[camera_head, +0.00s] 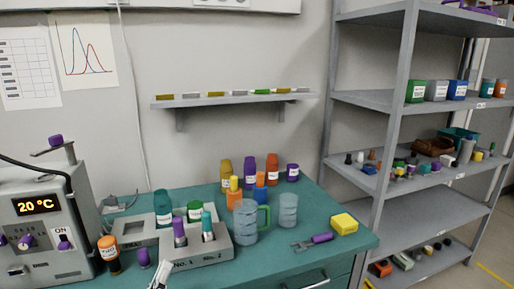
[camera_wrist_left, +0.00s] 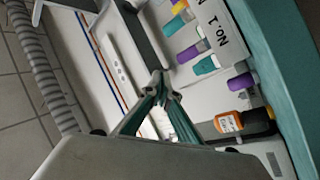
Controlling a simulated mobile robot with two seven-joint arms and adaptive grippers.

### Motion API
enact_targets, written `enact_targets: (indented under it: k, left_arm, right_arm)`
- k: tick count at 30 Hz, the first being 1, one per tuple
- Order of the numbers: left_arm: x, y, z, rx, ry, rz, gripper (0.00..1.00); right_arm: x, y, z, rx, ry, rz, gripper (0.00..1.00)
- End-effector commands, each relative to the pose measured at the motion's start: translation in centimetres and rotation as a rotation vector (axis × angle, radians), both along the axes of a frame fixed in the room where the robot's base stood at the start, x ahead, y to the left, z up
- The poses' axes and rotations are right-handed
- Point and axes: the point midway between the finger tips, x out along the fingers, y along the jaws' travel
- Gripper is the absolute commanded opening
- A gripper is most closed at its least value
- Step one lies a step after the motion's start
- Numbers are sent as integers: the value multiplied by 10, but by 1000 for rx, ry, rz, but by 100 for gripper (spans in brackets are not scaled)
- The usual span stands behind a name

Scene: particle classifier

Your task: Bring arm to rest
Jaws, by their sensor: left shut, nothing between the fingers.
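My left gripper (camera_head: 160,275) is at the bottom edge of the head view, in front of the grey holder block (camera_head: 222,252) marked No.1 and No.2. Its fingers are shut with nothing between them; the closed tips also show in the left wrist view (camera_wrist_left: 160,82). A purple-capped tube (camera_head: 179,232) and a teal-capped tube (camera_head: 207,228) stand upright in the block. Left of the gripper are an orange-capped bottle (camera_head: 108,250) and a purple-capped item (camera_head: 144,258). The orange bottle also shows in the left wrist view (camera_wrist_left: 228,122), apart from the fingers. My right gripper is out of view.
A device (camera_head: 38,225) reading 20 °C stands at the left. The teal bench (camera_head: 310,262) also bears a handled jug (camera_head: 245,225), a glass (camera_head: 288,210), several bottles, purple-handled tongs (camera_head: 320,238) and a yellow block (camera_head: 344,223). Grey shelves (camera_head: 420,212) stand at the right.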

Motion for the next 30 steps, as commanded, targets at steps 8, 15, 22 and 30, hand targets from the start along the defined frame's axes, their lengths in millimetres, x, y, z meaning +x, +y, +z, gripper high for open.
enact_targets:
  k: [8,15,22,30]
  left_arm:
    - [-76,-38,-174,531,408,-101,0]
    - [-161,-40,-274,869,640,-217,0]
    - [-192,-36,-302,978,709,-263,0]
    - [-192,-36,-302,978,709,-263,0]
  right_arm:
    - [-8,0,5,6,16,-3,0]
    - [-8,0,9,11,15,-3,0]
    - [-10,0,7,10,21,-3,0]
    - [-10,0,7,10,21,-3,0]
